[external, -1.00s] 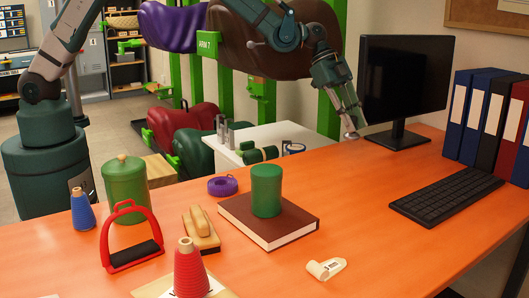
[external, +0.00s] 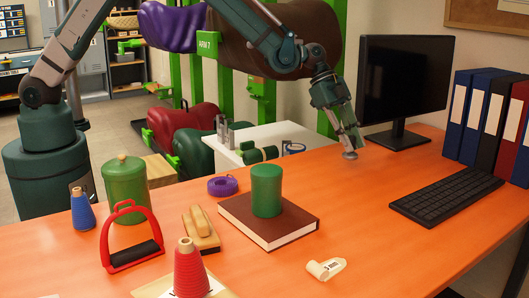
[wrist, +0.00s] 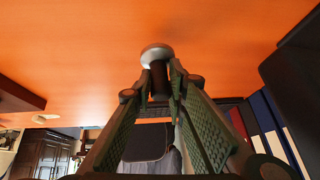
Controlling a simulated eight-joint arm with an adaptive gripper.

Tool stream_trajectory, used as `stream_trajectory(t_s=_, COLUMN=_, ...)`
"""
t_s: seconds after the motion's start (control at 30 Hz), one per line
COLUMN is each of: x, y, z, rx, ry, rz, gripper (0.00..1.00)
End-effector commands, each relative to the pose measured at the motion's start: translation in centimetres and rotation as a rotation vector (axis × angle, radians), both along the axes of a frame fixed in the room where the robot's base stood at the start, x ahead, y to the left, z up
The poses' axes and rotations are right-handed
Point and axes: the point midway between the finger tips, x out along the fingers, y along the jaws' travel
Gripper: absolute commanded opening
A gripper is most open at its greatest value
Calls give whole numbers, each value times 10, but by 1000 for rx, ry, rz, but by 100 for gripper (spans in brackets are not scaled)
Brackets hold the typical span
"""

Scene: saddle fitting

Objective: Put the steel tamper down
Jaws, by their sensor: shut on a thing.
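The steel tamper (external: 350,155) has a round silver base and a dark handle. It is at the far side of the orange desk, left of the monitor, base downward. My gripper (external: 347,138) is shut on its handle from above. In the wrist view the tamper's silver base (wrist: 157,53) sticks out beyond the fingertips (wrist: 161,84), with the orange desktop behind it. The base is at or just above the desktop; I cannot tell whether it touches.
The orange desk (external: 370,220) is clear around the tamper. The monitor (external: 405,82) and keyboard (external: 447,196) are to the right. A brown book (external: 285,230) bearing a green cylinder (external: 267,190) lies to the left.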

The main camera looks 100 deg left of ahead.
Motion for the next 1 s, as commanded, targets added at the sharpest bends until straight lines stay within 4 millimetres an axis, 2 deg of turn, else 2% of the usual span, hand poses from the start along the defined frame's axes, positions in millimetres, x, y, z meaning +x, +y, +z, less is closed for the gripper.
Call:
stream_trajectory(t_s=0.13, x=0, y=0, z=-18, rx=0, ry=0, rz=0, gripper=0)
stream_trajectory(t_s=0.3, x=0, y=0, z=-30, rx=0, ry=0, rz=0, gripper=0)
stream_trajectory(t_s=0.77, x=0, y=0, z=-34, rx=0, ry=0, rz=0, gripper=0)
stream_trajectory(t_s=0.8, x=0, y=0, z=-34, rx=0, ry=0, rz=0, gripper=20)
stream_trajectory(t_s=0.9, x=0, y=0, z=-33, rx=0, ry=0, rz=0, gripper=31)
stream_trajectory(t_s=1.0, x=0, y=0, z=-33, rx=0, ry=0, rz=0, gripper=31)
